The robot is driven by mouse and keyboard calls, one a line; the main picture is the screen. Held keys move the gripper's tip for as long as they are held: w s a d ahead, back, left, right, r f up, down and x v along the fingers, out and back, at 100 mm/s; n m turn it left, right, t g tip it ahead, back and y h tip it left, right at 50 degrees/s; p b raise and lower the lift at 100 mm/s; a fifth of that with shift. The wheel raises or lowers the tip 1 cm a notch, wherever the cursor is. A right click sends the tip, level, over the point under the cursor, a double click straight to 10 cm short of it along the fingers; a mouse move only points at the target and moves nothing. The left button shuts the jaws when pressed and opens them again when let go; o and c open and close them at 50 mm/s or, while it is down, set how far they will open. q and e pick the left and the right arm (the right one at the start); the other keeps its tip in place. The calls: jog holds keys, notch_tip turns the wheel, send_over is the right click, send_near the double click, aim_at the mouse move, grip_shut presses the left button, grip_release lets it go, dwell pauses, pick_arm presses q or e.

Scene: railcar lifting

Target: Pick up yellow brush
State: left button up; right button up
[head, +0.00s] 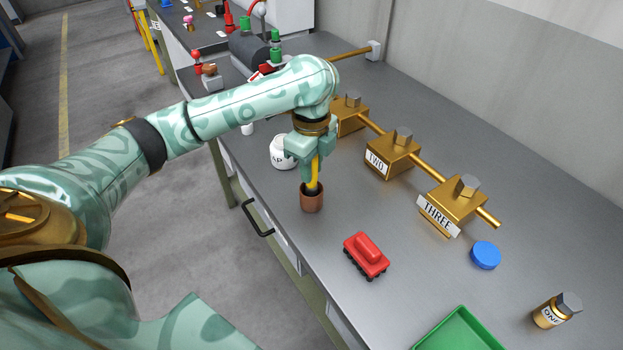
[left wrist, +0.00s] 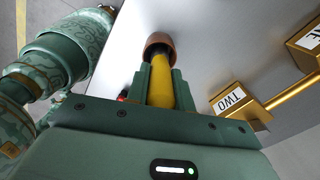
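The yellow brush (head: 315,172) stands upright, its lower end inside a small brown cup (head: 311,202) near the bench's front edge. My left gripper (head: 311,178) points down over the cup, with its fingers on both sides of the handle. In the left wrist view the yellow handle (left wrist: 160,85) fills the space between the fingers, which look closed against it, and the cup (left wrist: 158,43) lies just beyond the fingertips. The brush's lower end is hidden in the cup. My right gripper is not in view.
A white jar (head: 282,152) stands close behind the cup. A red toy railcar (head: 366,256) is in front. Gold blocks (head: 392,158) on a rod run along the back. A blue disc (head: 485,255), a gold bottle (head: 552,312) and a green tray (head: 459,330) lie to the right.

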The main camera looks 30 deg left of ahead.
pick_arm(q)
notch_tip(320, 180, up, 10)
jog(key=p, duration=0.5)
jog(key=shift+p, duration=0.3)
dwell(0.4)
